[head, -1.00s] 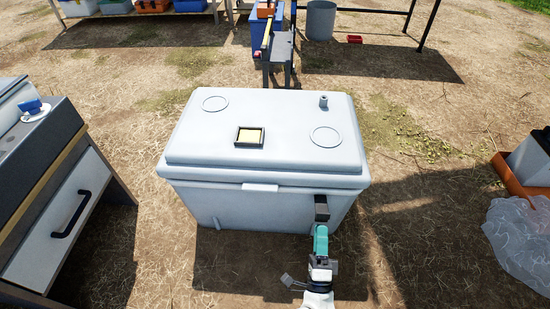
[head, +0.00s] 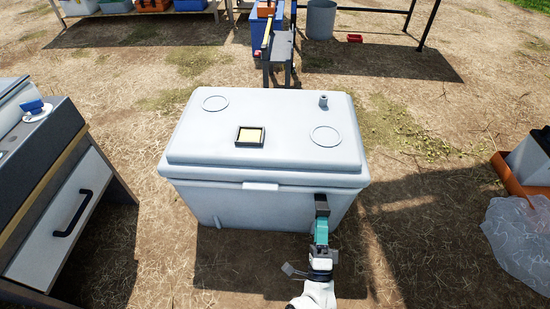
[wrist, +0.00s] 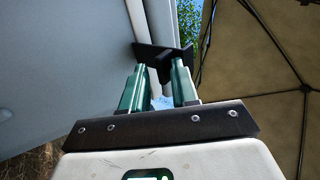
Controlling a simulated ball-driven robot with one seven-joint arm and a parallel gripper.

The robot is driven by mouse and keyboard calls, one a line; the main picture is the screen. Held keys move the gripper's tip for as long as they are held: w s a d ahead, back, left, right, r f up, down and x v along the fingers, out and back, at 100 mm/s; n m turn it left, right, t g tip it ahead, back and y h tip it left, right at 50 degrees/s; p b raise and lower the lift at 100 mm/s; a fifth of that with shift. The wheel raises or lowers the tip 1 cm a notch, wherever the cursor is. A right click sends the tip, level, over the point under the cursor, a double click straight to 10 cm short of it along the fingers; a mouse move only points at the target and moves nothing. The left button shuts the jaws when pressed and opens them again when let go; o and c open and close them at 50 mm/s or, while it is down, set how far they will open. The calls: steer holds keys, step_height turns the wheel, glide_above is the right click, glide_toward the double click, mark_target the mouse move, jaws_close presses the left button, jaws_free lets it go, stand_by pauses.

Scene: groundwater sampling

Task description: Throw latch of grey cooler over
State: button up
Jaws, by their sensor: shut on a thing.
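The grey cooler (head: 262,137) stands on the ground in the middle of the head view with its lid down. Its dark latch (head: 321,203) is on the front face, right of the middle, just under the lid edge. My gripper (head: 321,222) is in front of it, with green fingers reaching to the latch. In the wrist view the two green fingers (wrist: 160,72) are closed on the dark latch (wrist: 155,52), beside the cooler's pale wall (wrist: 65,65). The part of the latch between the fingertips is partly hidden.
A grey cabinet with a white drawer (head: 62,222) stands close on the left. An orange tray (head: 514,178) and a clear plastic bag (head: 520,235) lie at the right. Open straw-covered ground lies between these and the cooler.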

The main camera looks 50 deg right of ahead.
mark_target(323, 213)
steer(key=shift+w+d, duration=0.1)
steer(key=shift+w, duration=0.15)
steer(key=shift+c, duration=0.8)
step_height(323, 213, up, 2)
steer(key=p, duration=0.2)
steer(key=shift+w+d+p, duration=0.1)
steer(key=shift+p, duration=0.3)
jaws_close()
step_height(323, 213, up, 3)
steer(key=p, duration=0.2)
steer(key=g+y+p, duration=0.1)
steer(key=p, duration=0.2)
steer(key=shift+f+y, duration=0.2)
steer(key=shift+y, duration=0.1)
steer(key=shift+r+p, duration=0.1)
steer(key=shift+p, duration=0.4)
